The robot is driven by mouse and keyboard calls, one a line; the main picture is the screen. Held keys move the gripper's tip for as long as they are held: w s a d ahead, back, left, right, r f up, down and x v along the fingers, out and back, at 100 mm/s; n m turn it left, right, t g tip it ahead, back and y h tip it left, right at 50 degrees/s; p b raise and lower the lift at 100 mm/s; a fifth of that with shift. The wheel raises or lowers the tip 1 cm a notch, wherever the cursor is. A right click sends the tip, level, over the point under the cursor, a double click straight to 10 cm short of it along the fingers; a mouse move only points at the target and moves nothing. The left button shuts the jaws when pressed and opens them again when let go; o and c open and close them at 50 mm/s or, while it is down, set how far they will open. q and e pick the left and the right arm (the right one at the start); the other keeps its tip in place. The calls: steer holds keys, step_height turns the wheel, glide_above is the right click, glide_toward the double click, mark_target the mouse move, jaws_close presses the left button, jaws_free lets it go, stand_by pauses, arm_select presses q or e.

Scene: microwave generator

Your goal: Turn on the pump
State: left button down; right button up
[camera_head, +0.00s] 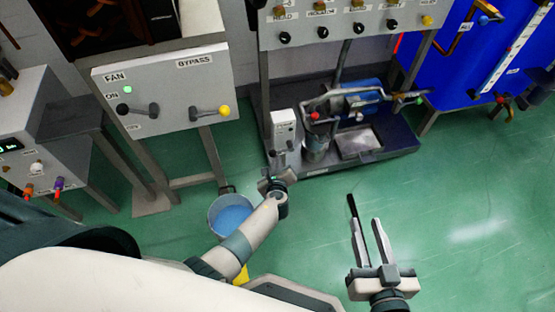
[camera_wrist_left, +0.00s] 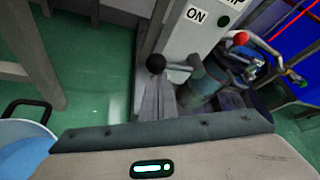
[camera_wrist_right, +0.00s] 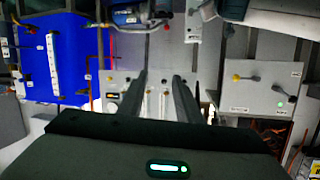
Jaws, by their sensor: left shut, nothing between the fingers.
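The pump's grey switch box (camera_head: 284,128) stands at the left end of the pump skid. It also shows in the left wrist view (camera_wrist_left: 190,38), with an "ON" label and a dark green, unlit-looking lamp (camera_wrist_left: 224,20). Its lever has a black knob (camera_wrist_left: 155,62). The pump, with a blue motor (camera_head: 360,101), is to the box's right. My left gripper (camera_head: 268,178) is shut and empty, low in front of the box. In the left wrist view its fingertips (camera_wrist_left: 160,80) are just below the knob; contact is unclear. My right gripper (camera_head: 364,208) is open and empty over the floor.
A fan panel (camera_head: 165,95) with two levers and a lit green lamp stands at the left. A blue bucket (camera_head: 231,214) is on the floor beside my left forearm. A blue tank (camera_head: 490,50) stands at the right. The green floor at right is clear.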

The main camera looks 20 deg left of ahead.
mark_target(275, 152)
arm_select(q)
step_height(275, 152, up, 4)
steer(key=m+g+y+p, duration=0.1)
steer(key=p, duration=0.2)
steer(key=m+g+y+p, duration=0.1)
steer(key=m+p, duration=0.1)
steer(key=p, duration=0.1)
steer(key=shift+f+y+p, duration=0.25)
steer(key=shift+y+p, duration=0.05)
steer(key=shift+r+p, duration=0.2)
steer(key=shift+p, duration=0.15)
steer(key=shift+w, duration=0.1)
arm_select(e)
steer(key=s+d+f+g+h, duration=0.4)
steer(key=s+d+f+g, duration=0.5)
steer(key=shift+d+m, duration=0.25)
steer(key=shift+m, duration=0.05)
steer(key=shift+f, duration=0.1)
